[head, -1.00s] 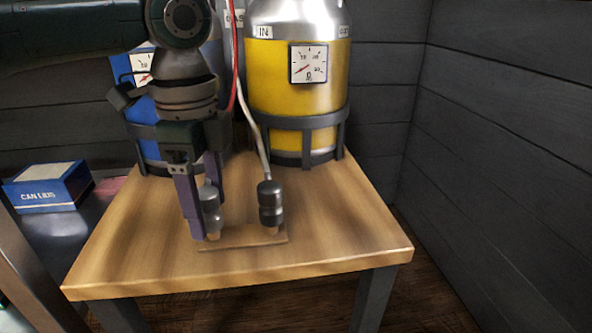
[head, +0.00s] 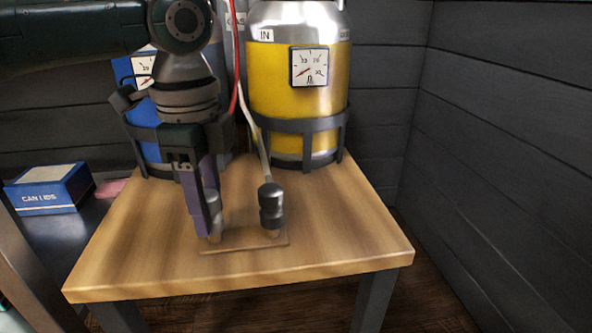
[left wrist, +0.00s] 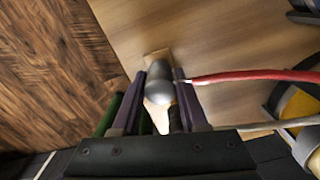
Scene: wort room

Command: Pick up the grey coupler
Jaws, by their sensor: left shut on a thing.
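The grey coupler (head: 215,205) stands upright at the left end of a thin wooden board (head: 245,247) on the table. In the left wrist view the coupler (left wrist: 160,88) is a rounded grey piece between the two purple fingers, with a red hose running off to the right. My left gripper (head: 210,212) points down and is shut on the coupler; its fingers partly hide it in the head view. The coupler's foot is at the board; I cannot tell any gap. My right gripper is not in view.
A dark coupler (head: 271,207) with a pale hose stands at the board's right end. A yellow keg (head: 275,90) and a blue keg (head: 146,105) with gauges stand behind. The wooden table (head: 340,230) is clear at right. A blue box (head: 48,190) sits at far left.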

